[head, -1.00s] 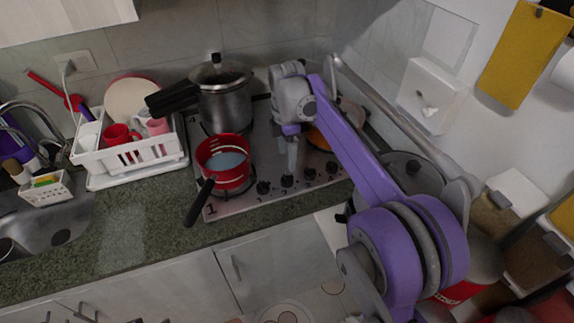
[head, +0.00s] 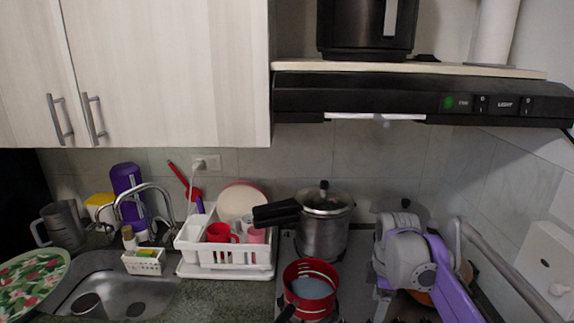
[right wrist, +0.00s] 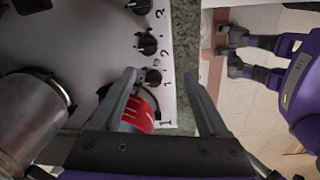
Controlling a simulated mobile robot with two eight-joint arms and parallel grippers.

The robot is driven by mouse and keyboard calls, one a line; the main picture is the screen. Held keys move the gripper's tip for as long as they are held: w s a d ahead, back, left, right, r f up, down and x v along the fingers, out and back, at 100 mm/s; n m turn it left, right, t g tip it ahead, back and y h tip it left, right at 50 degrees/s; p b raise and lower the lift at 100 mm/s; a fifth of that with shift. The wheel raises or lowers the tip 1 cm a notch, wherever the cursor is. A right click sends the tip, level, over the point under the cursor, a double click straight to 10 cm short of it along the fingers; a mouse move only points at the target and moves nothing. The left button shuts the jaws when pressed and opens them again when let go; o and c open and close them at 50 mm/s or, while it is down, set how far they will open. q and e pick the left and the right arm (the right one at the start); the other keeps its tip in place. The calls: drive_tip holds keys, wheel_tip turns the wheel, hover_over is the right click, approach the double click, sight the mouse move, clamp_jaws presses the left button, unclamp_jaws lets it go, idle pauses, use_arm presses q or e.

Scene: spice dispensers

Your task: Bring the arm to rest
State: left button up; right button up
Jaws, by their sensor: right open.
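My right arm (head: 450,280) stands over the right part of the stove in the head view. Its fingers are not clear there. In the right wrist view my right gripper (right wrist: 163,85) is open, with its two fingers spread and nothing held between them. The red saucepan (right wrist: 143,112) shows partly beyond the fingers, behind the left one. My left gripper is not in view.
The red saucepan (head: 310,305) and the pressure cooker (head: 322,235) stand on the stove, left of my right arm. A range hood (head: 420,95) hangs above. A white dish rack (head: 230,255) and a sink (head: 150,300) lie left.

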drive_tip(key=s+a+f+m+t, duration=0.2)
drive_tip(key=s+f+m, duration=0.4)
drive_tip(key=s, duration=0.5)
drive_tip(key=s+a+f+m+t, duration=0.2)
drive_tip(key=s+f+m, duration=0.4)
drive_tip(key=s+m, duration=0.3)
drive_tip(key=s+a, duration=0.1)
drive_tip(key=s, duration=0.2)
drive_tip(key=shift+a+f+t, duration=0.2)
drive_tip(key=shift+a+t, duration=0.05)
drive_tip(key=shift+t, duration=0.05)
